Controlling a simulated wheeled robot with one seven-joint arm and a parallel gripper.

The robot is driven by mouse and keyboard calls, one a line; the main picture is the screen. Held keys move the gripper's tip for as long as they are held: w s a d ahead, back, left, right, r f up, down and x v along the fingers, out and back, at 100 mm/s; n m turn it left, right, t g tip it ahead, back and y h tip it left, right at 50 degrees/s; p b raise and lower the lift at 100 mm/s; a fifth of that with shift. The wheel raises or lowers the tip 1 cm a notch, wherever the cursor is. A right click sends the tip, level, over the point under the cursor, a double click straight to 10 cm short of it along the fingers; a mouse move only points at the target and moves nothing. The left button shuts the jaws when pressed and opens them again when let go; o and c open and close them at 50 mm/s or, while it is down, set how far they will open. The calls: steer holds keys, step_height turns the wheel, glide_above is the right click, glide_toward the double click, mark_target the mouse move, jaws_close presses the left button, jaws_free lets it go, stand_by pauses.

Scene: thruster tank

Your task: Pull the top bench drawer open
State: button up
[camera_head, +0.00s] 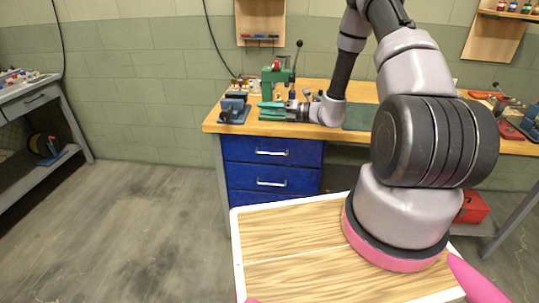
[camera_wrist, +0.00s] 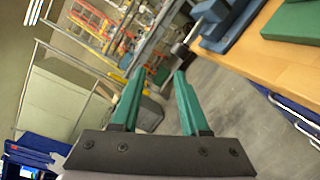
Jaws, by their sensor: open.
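The top bench drawer (camera_head: 240,148) is a blue front under the wooden bench top. It looks closed, and a silver bar handle (camera_head: 272,153) runs across it. In the wrist view, blue drawer fronts with bar handles show at the right edge, tilted. My gripper (camera_head: 262,110) has green fingers and shows above the bench top, pointing left. It appears higher than the drawer handle and apart from it. In the wrist view my gripper (camera_wrist: 158,80) has its fingers spread, with nothing between them.
A second blue drawer (camera_head: 240,183) with its own handle (camera_head: 272,182) lies below. On the wooden bench top (camera_head: 217,121) stand a blue vise (camera_head: 234,108) and a green press (camera_head: 272,82). A red box (camera_head: 472,207) sits under the bench. The floor (camera_head: 150,215) at left is clear.

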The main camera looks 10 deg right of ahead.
steer(key=d+f+m+t+h, duration=0.35)
steer(key=f+m, duration=0.35)
steer(key=f, duration=0.5)
steer(key=d+f+m+t+h, duration=0.35)
steer(key=f+m, duration=0.45)
steer(key=f, duration=0.4)
steer(key=shift+g, duration=0.5)
steer(key=x, duration=0.9)
steer(key=shift+w+f, duration=0.1)
steer(key=shift+f, duration=0.1)
jaws_close()
